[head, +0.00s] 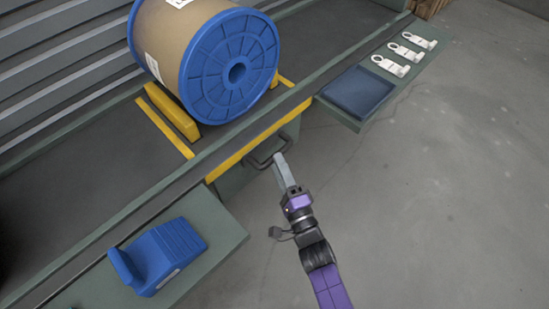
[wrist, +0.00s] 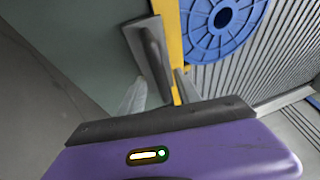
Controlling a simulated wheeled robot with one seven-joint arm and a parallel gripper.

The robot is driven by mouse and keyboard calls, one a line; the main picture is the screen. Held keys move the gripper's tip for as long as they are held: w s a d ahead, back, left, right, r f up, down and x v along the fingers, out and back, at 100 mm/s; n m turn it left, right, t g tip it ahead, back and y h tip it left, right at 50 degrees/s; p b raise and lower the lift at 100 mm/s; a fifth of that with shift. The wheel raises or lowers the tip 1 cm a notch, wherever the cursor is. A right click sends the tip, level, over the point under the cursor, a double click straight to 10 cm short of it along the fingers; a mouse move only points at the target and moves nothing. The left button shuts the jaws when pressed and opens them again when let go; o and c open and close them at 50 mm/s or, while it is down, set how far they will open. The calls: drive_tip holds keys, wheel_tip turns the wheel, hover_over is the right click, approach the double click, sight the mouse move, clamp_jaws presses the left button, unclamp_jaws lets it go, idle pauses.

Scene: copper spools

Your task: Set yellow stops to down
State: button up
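A yellow stop (head: 172,112) stands raised as a block on the conveyor at the left of the spool. Another yellow piece (head: 276,80) shows at the spool's right side, mostly hidden behind the blue flange. A dark looped handle (head: 262,161) sticks out below the yellow-edged front of the conveyor; a grey bar-like handle (wrist: 152,60) shows in the wrist view. My gripper (head: 279,158) is at the handle in the head view. In the wrist view my gripper (wrist: 160,92) has its fingers apart, one each side of the bar's near end; contact cannot be told.
The large spool (head: 232,62) with blue flanges rests on the conveyor. A blue chock-like block (head: 160,255) sits on the left shelf. A dark blue tray (head: 358,92) and several white tags (head: 404,52) lie on the right shelf. The floor at right is clear.

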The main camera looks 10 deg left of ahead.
drive_tip(key=shift+b+x, duration=0.45)
drive_tip(key=shift+x, duration=1.3)
clamp_jaws()
drive_tip(key=shift+f, duration=0.1)
